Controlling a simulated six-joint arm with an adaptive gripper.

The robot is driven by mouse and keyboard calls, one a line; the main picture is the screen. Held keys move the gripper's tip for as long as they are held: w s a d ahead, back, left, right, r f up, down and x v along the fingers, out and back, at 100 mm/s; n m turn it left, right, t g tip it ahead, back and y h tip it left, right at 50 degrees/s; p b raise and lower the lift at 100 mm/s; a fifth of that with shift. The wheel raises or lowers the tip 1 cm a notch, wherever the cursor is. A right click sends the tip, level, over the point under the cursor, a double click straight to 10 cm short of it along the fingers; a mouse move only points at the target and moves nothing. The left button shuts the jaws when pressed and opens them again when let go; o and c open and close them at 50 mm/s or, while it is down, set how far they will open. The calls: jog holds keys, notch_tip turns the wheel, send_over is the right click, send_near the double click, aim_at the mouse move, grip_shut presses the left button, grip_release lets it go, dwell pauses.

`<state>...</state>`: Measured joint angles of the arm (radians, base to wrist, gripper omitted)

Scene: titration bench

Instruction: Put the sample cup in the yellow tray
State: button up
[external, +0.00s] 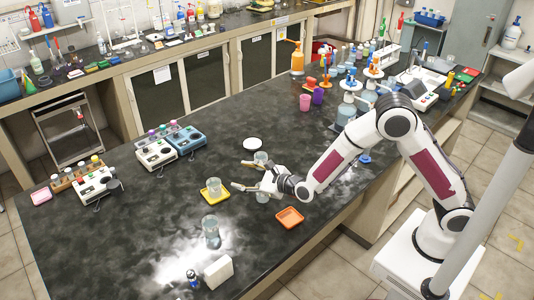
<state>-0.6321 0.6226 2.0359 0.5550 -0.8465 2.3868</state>
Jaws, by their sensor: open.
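The yellow tray (225,197) lies on the dark bench, left of my gripper. A clear cup (212,195) stands upright inside the tray; it looks like the sample cup, though other clear vessels are similar. My gripper (239,175) is open, with its two fingers spread and pointing left toward the tray. Its fingertips are apart from the cup, and nothing shows between them. Another clear vessel (261,158) stands just behind the gripper, partly hidden by it.
An orange tray (289,217) lies in front of my gripper. A clear beaker (211,231) and a white box (218,271) stand nearer the front edge. A white round dish (252,144) lies behind.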

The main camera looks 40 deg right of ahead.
jog(key=s+d+r+n+g, duration=0.4)
jog(key=s+d+r+n, duration=0.85)
jog(key=d+n, duration=0.3)
jog(key=s+d+n+g+h, duration=0.1)
jog(key=s+d+n, duration=0.5)
jog(key=s, duration=0.7)
jog(key=s+d+n+g+h, duration=0.2)
jog(key=s+d+n, duration=0.4)
jog(key=s+d, duration=0.4)
jog(key=s+g, duration=0.1)
jog(key=s, duration=0.2)
jog(key=shift+s+d+f+g, duration=0.2)
jog(key=shift+s+f+g, duration=0.1)
jog(key=shift+f, duration=0.1)
